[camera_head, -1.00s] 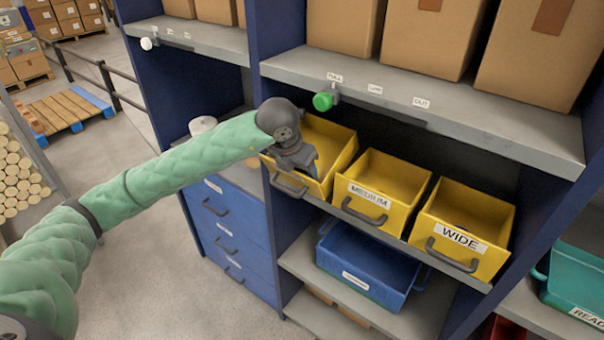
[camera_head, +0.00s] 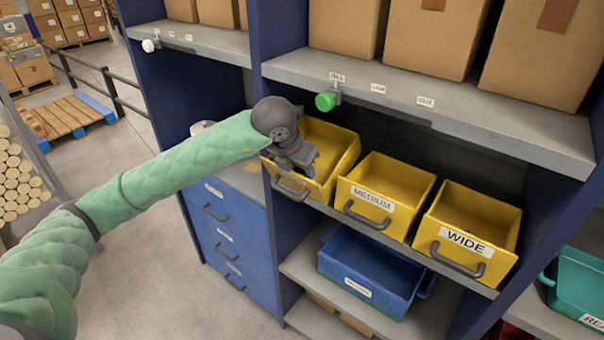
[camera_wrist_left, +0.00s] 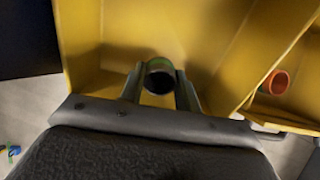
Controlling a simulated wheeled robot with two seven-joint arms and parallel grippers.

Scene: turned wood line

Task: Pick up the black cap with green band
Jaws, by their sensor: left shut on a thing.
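The black cap with green band (camera_wrist_left: 158,78) shows in the left wrist view, its dark round opening facing the camera and a green band along its upper edge. My left gripper (camera_wrist_left: 160,88) is shut on it, one finger on each side. In the head view my left gripper (camera_head: 300,160) is in the leftmost yellow bin (camera_head: 338,150), and the cap is hidden there. The yellow bin's walls also surround the cap in the left wrist view (camera_wrist_left: 200,30). My right gripper is out of view.
The MEDIUM bin (camera_head: 400,172) and the WIDE bin (camera_head: 490,215) stand to the right on the same shelf. An orange ring-like part (camera_wrist_left: 276,82) lies in the neighbouring bin. A grey shelf (camera_head: 450,108) with cartons overhangs the bins. A blue tote (camera_head: 365,275) sits below.

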